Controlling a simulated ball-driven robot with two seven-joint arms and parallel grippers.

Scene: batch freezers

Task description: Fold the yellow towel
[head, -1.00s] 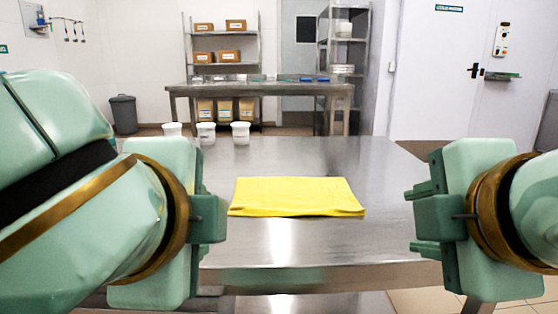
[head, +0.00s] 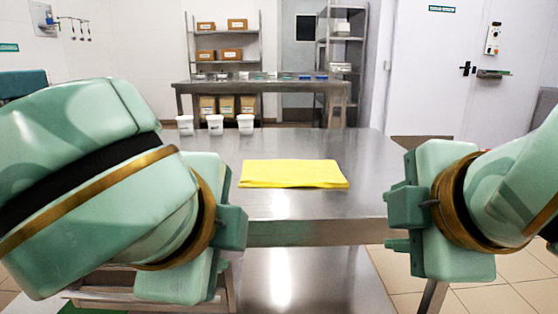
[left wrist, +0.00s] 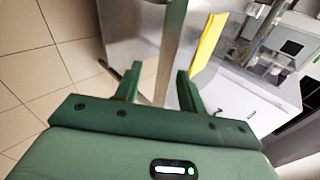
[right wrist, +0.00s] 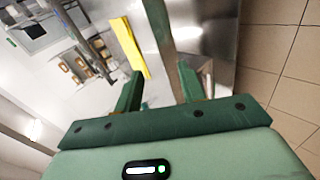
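The yellow towel (head: 293,174) lies flat as a rectangle on the steel table, near the middle of the head view. It also shows in the left wrist view (left wrist: 207,42) and in the right wrist view (right wrist: 129,47), beyond the fingertips. My left gripper (left wrist: 158,78) is open and empty, in front of the table and left of the towel. It also shows in the head view, where its fingers are mostly hidden. My right gripper (right wrist: 158,75) is open and empty, in front of the table and right of the towel. Neither gripper touches the towel.
The steel table (head: 350,208) is clear around the towel. Several white tubs, such as one white tub (head: 215,125), show at its far left edge. A second steel table (head: 365,90) and shelves with cardboard boxes (head: 206,55) stand behind. Tiled floor (head: 385,262) is free at the right.

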